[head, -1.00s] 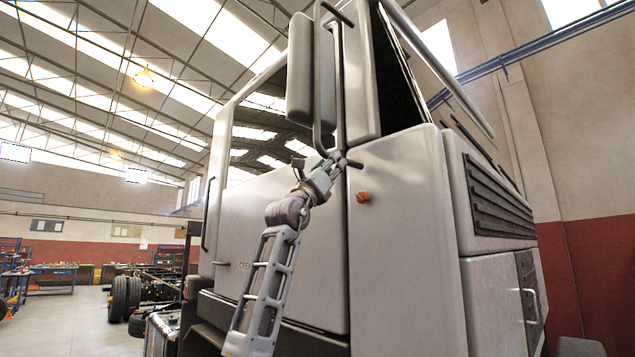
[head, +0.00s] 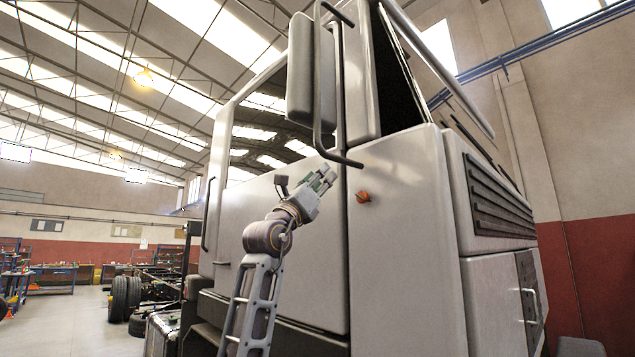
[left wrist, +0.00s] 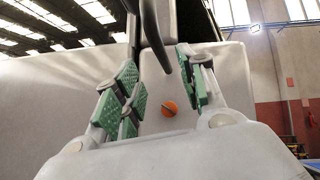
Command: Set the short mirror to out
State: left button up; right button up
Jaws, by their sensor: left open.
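The grey mirror housing (head: 300,70) hangs at the upper side of the truck cab, on a dark bent tube (head: 318,130) whose lower end turns in to the cab by the door edge. I cannot tell its set position by sight. My left gripper (head: 326,178) is open and empty, just below and left of the tube's lower end, apart from it. In the left wrist view, the green-padded fingers of the left gripper (left wrist: 160,88) stand wide apart, and the tube (left wrist: 158,40) comes down between them in the picture. My right gripper is not in view.
An orange lamp (head: 363,197) sticks out of the cab's corner panel, near the gripper; it also shows in the left wrist view (left wrist: 169,109). The cab door (head: 280,235) is a large flat surface close behind my arm. A grab handle (head: 208,215) stands at the door's left.

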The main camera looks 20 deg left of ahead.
pick_arm(q)
jog(key=shift+s+f, duration=0.25)
dwell(0.4)
